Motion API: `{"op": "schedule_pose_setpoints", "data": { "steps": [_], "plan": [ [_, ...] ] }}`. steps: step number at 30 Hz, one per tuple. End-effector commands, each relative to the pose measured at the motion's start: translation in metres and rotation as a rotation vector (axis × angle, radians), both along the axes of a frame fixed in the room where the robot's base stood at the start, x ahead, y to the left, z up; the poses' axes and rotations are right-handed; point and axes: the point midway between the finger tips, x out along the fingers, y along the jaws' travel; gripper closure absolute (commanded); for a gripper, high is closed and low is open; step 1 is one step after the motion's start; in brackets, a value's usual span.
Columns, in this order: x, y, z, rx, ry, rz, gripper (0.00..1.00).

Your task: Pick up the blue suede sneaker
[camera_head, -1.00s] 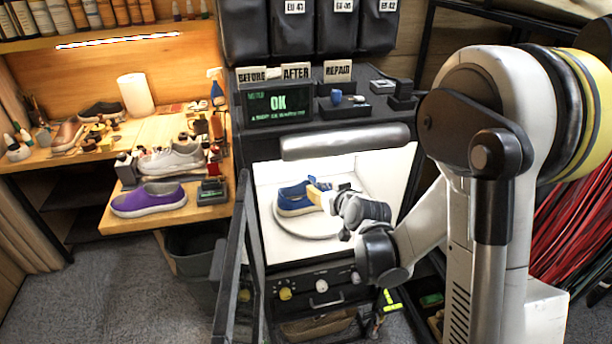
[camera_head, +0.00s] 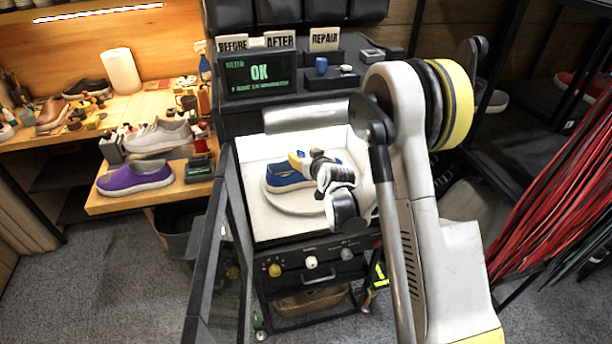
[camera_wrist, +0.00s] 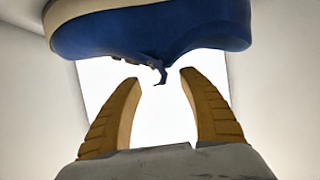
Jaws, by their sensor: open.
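The blue suede sneaker (camera_head: 286,177) rests on a round white plate (camera_head: 299,207) inside a lit white box. It has a pale sole and its toe points left in the head view. In the wrist view the sneaker (camera_wrist: 150,32) fills the top of the picture, with part of its laces hanging down. My gripper (camera_head: 296,161) reaches into the box from the right, over the sneaker. In the wrist view my gripper (camera_wrist: 157,80) has its two yellow fingers spread apart and empty, just short of the sneaker. My wrist hides the sneaker's right end in the head view.
The box's dark open door (camera_head: 218,245) stands at the front left. A purple sneaker (camera_head: 135,178) and a white sneaker (camera_head: 158,136) sit on the wooden bench at left. Red cords hang at right.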

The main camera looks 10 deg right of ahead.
Motion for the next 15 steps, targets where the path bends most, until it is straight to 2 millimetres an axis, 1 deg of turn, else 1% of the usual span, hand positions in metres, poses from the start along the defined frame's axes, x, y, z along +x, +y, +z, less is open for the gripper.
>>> {"op": "schedule_pose_setpoints", "data": {
  "steps": [1,3,10,11,12,14,15],
  "plan": [
    [0.0054,0.0008,-0.0037,-0.001,0.000,0.000,0.51],
    [0.0095,0.0010,-0.0045,-0.001,0.000,0.000,0.51],
    [0.0103,0.0010,-0.0037,0.000,0.000,-0.001,0.51],
    [0.0103,0.0010,-0.0037,0.000,0.000,-0.001,0.58],
    [0.0103,0.0009,-0.0036,0.000,0.000,-0.001,0.71],
    [0.0103,0.0010,-0.0036,0.000,0.000,-0.001,0.89],
    [0.0101,0.0009,-0.0037,0.000,0.000,-0.001,1.00]
  ]
}}
